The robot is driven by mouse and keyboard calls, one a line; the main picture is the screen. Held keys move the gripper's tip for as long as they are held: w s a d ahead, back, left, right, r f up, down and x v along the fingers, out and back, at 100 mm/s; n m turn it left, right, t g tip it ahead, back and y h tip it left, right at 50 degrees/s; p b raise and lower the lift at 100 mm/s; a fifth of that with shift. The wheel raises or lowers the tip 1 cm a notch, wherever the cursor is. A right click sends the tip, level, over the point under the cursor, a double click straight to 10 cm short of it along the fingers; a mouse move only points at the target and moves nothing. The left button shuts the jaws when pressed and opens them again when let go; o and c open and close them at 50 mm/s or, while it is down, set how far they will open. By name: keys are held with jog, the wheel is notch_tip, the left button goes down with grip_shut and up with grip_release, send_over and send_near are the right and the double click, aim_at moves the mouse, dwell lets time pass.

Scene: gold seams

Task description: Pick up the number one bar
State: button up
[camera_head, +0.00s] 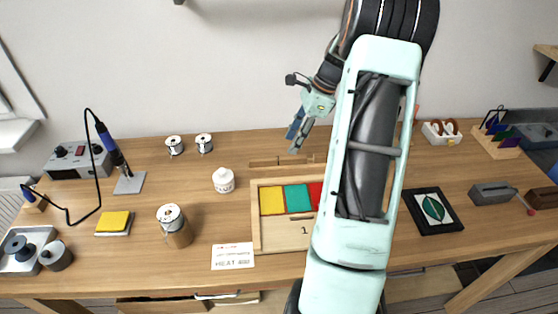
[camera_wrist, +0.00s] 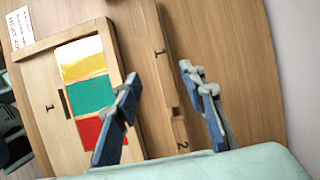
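The number one bar, a long pale wooden strip marked 1 (camera_wrist: 159,55), lies on the table beside the tray in the wrist view. In the head view the bar (camera_head: 264,162) lies just behind the tray. My gripper (camera_wrist: 160,74) is open, with its blue-grey fingers apart on either side of the bar's line and nothing held between them. In the head view my gripper (camera_head: 295,141) hangs above and behind the tray. I cannot tell its exact height over the bar.
A shorter bar marked 2 (camera_wrist: 181,138) lies at the end of the number one bar. The wooden tray (camera_head: 256,230) holds yellow, green and red panels and a panel also marked 1. My arm hides the tray's right side.

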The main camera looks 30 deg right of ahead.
aim_at(283, 157)
jog(key=shift+x, duration=3.35)
jog(key=shift+w+d+f, duration=0.1)
jog(key=shift+w+f, duration=0.1)
jog(key=shift+f, duration=0.05)
jog(key=shift+c, duration=0.6)
grip_shut()
